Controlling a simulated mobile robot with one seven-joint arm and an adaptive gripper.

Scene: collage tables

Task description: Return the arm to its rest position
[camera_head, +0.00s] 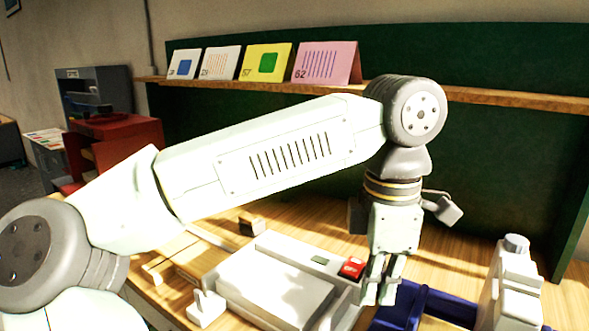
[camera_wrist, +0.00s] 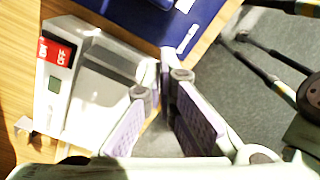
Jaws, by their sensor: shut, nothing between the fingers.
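My gripper (camera_head: 379,296) hangs downward at the end of my arm, over the front part of the wooden table. Its fingers are shut with nothing held. In the wrist view the fingers of my gripper (camera_wrist: 160,88) point toward the grey-white device and the table edge. My arm stretches across the head view from lower left to upper right, bent down at the wrist. I cannot tell exactly how high the fingertips are above the table.
A grey-white device (camera_head: 275,290) with a red label (camera_head: 352,268) lies left of my gripper. A dark blue tray (camera_head: 402,309) is close to the fingertips. A white bottle (camera_head: 513,285) stands at right. Cards (camera_head: 325,62) line the shelf (camera_head: 480,96) behind.

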